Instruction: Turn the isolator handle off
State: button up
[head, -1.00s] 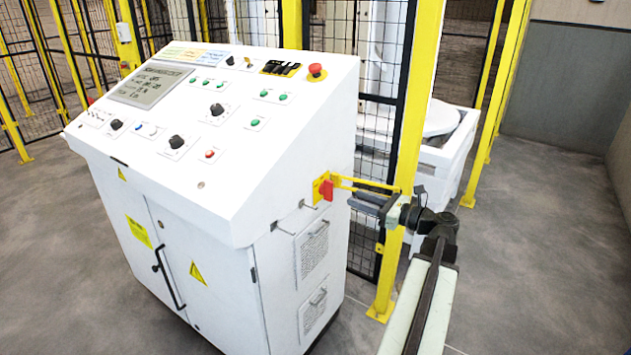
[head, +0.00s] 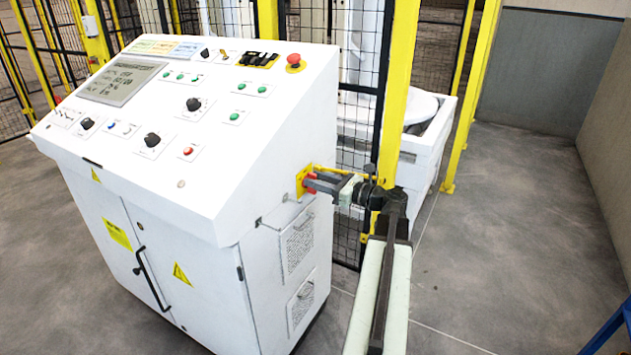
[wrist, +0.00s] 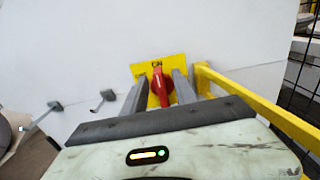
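The red isolator handle (wrist: 160,88) sits on a yellow plate (wrist: 145,70) on the side of the white control console. In the wrist view the handle stands roughly upright in the picture. My gripper (wrist: 159,78) is open, with one grey finger on each side of the handle and yellow plate showing in the gaps. In the head view my gripper (head: 309,182) reaches the yellow plate (head: 301,181) from the right, and its fingers hide most of the handle. I cannot tell whether either finger touches the handle.
A yellow bar (wrist: 250,105) runs close along the right of my gripper. Metal hooks (wrist: 103,99) stick out of the console side at left. A yellow fence post (head: 397,90) and black mesh stand behind my arm. Open floor lies at right.

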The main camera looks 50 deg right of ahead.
grip_shut()
jog(key=shift+a, duration=0.1)
jog(key=shift+s+a+f+n+b, duration=0.1)
jog(key=shift+a+f+n+b, duration=0.2)
jog(key=shift+n, duration=2.65)
jog(key=shift+s+a+f+n+b, duration=0.1)
jog(key=shift+a+f+n+b, duration=0.2)
jog(key=shift+n, duration=2.7)
jog(key=shift+s+a+f+n+b, duration=0.1)
jog(key=shift+a+f+n+b, duration=0.2)
jog(key=shift+n, duration=2.65)
jog(key=shift+d+f, duration=0.1)
